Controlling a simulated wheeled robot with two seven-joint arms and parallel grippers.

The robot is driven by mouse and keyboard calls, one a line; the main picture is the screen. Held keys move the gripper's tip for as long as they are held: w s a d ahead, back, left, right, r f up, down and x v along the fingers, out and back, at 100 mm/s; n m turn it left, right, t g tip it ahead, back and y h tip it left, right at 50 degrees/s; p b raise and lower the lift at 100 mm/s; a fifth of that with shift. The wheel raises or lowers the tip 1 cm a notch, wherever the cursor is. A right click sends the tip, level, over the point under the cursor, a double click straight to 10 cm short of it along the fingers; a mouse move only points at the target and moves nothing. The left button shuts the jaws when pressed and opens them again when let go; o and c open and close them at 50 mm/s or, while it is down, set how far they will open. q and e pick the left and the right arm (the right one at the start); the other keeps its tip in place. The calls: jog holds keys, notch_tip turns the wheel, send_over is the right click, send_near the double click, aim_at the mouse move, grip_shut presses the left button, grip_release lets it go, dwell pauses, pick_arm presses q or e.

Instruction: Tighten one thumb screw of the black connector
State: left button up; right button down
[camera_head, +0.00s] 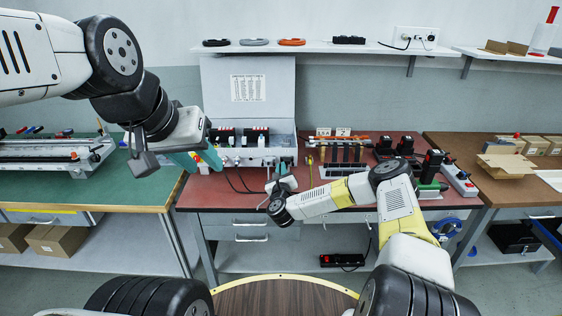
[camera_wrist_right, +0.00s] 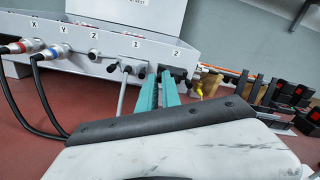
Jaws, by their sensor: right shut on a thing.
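The grey control box (camera_head: 250,152) stands on the red bench, with sockets X, Y, Z, 1 and 2 along its front (camera_wrist_right: 105,50). A black connector (camera_wrist_right: 178,73) sits at socket 2. My right gripper (camera_wrist_right: 160,78) reaches up to the left side of this connector, its teal fingers shut on the thumb screw there; the fingertips hide most of the screw. In the head view, my right gripper (camera_head: 289,161) is at the box's lower right front. My left gripper (camera_head: 205,160) hangs left of the box; its finger gap cannot be made out.
Another dark-screwed connector with a grey cable (camera_wrist_right: 126,68) sits at socket 1. Black cables (camera_wrist_right: 32,90) hang from X and Y. A rack (camera_head: 343,160) and dark red-marked tools (camera_head: 405,145) stand to the right. The green bench (camera_head: 120,190) is at left.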

jog(key=m, duration=0.6)
jog(key=shift+f+m, duration=0.1)
jog(key=shift+m, duration=0.2)
jog(key=m, duration=0.6)
dwell(0.4)
jog(key=c, duration=1.5)
grip_release()
jog(key=s, duration=0.8)
